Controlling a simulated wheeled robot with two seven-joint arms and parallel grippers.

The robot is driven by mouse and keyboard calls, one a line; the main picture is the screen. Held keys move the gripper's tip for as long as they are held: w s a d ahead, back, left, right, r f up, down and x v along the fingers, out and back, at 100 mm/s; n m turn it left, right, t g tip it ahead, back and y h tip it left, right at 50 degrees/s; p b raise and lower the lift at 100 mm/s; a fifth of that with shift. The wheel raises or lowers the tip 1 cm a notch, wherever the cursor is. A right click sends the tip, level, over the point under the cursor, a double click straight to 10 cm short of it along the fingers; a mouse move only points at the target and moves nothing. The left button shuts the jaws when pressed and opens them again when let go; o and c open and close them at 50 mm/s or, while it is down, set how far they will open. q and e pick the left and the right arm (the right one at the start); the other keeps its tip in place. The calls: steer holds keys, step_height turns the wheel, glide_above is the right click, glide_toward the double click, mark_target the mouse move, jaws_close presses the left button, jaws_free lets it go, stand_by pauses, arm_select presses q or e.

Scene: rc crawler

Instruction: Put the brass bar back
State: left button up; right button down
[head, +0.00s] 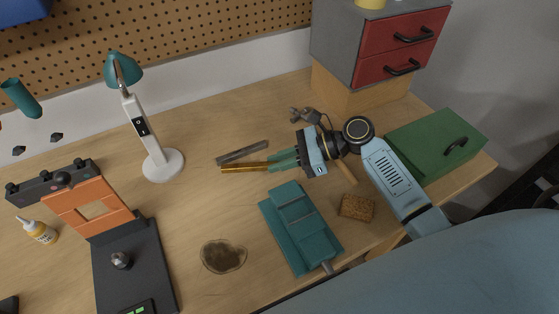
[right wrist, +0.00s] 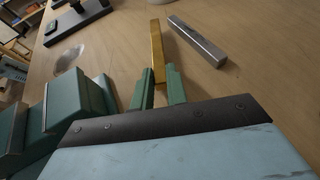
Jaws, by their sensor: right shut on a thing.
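The brass bar (head: 243,168) is a long yellow bar low over the workbench. My right gripper (head: 272,162) is shut on one end of it, and the bar points left from the fingertips. In the right wrist view, the brass bar (right wrist: 157,50) extends away from between the green fingertips (right wrist: 158,83). I cannot tell whether the bar touches the bench. A grey steel bar (head: 243,152) lies just behind it and apart from it; it also shows in the right wrist view (right wrist: 197,40). My left gripper is not in view.
A teal vise (head: 300,228) stands just in front of my right gripper. A sponge (head: 356,207), green box (head: 440,140) and red-drawer cabinet (head: 400,45) are to the right. A lamp (head: 162,165), dark stain (head: 223,256) and orange-and-black machine (head: 130,265) are left. Bench between lamp and bars is clear.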

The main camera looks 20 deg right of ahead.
steer(key=shift+f, duration=0.45)
stand_by(0.3)
steer(key=shift+s+f, duration=0.1)
steer(key=shift+f, duration=0.3)
steer(key=shift+s+a+f+b, duration=0.15)
steer(key=shift+s+f+b, duration=0.05)
steer(key=shift+f+b, duration=0.15)
steer(key=c, duration=1.3)
jaws_free()
steer(key=shift+d+r+p, duration=0.25)
steer(key=shift+d+p, duration=0.15)
steer(key=shift+p, duration=0.05)
steer(key=p+v, duration=0.1)
steer(key=v, duration=0.2)
steer(key=p+v, duration=0.1)
steer(key=v, duration=0.2)
steer(key=shift+w+a+r+p, duration=0.2)
steer(key=shift+r+p, duration=0.1)
steer(key=shift+p, duration=0.1)
steer(key=shift+p+v, duration=0.3)
steer(key=shift+v, duration=0.55)
